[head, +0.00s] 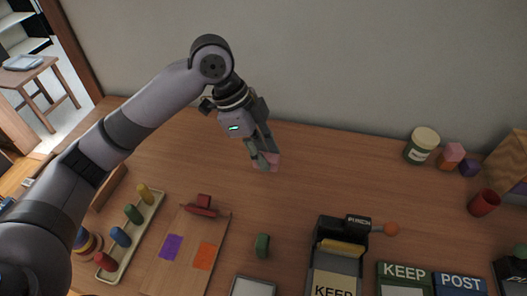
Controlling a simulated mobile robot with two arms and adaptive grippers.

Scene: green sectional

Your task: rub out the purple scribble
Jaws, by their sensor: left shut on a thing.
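My left gripper (263,157) is shut on a small pinkish block (274,161), held near the back middle of the wooden table; its fingers hide part of the block. I cannot tell whether the block touches the table. A small framed pale panel (253,287) lies at the front edge of the view and is cut off by it. No purple scribble can be made out on the part that shows. A flat purple square (170,247) lies on a wooden board (190,225), left of an orange square (205,256). My right gripper is out of view.
A peg tray (151,214) stands at the left, and a red object (200,206) on the board. A green object (262,245) lies front middle. A black box (321,241), KEEP (404,272) and POST (460,283) boxes and a red cup (484,203) stand right. The table's middle is clear.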

